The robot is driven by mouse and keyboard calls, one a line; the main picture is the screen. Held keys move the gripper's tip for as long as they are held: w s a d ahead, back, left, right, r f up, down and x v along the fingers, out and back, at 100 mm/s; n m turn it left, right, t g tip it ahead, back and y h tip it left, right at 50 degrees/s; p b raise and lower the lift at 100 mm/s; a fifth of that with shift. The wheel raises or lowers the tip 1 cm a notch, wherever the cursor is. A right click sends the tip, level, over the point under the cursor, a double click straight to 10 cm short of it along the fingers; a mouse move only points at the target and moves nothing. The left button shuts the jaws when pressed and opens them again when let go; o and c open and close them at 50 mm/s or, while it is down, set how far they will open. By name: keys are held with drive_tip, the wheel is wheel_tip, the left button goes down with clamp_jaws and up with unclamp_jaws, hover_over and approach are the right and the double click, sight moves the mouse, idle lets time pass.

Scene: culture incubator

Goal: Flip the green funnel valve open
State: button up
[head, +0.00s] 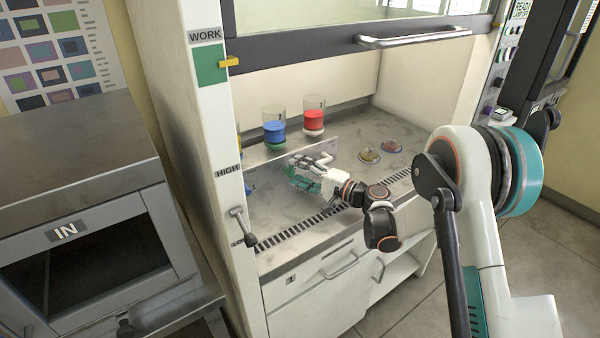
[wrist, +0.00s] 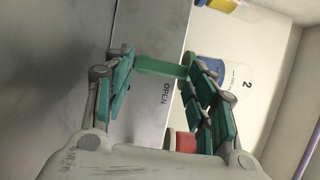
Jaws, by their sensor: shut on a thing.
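The green funnel valve (wrist: 160,66) shows in the wrist view as a green bar spanning the space between my two fingertips. My gripper (wrist: 158,72) is shut on it, with a teal-padded finger at each end. In the head view my gripper (head: 303,174) is low in front of the funnel panel, and its teal pads cannot be told apart from the valve there. The word OPEN (wrist: 165,93) is printed on the panel beside the bar. A clear funnel with blue contents (head: 275,127) stands above my gripper; it also shows in the wrist view, marked 2 (wrist: 218,72).
A funnel with red contents (head: 313,121) stands right of the blue one. The raised sash handle (head: 413,38) is above. A lever (head: 243,226) is on the left post. Floor room lies right of my gripper.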

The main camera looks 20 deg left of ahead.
drive_tip(key=shift+c, duration=0.2)
drive_tip(key=o, duration=1.1)
drive_tip(key=v, duration=1.2)
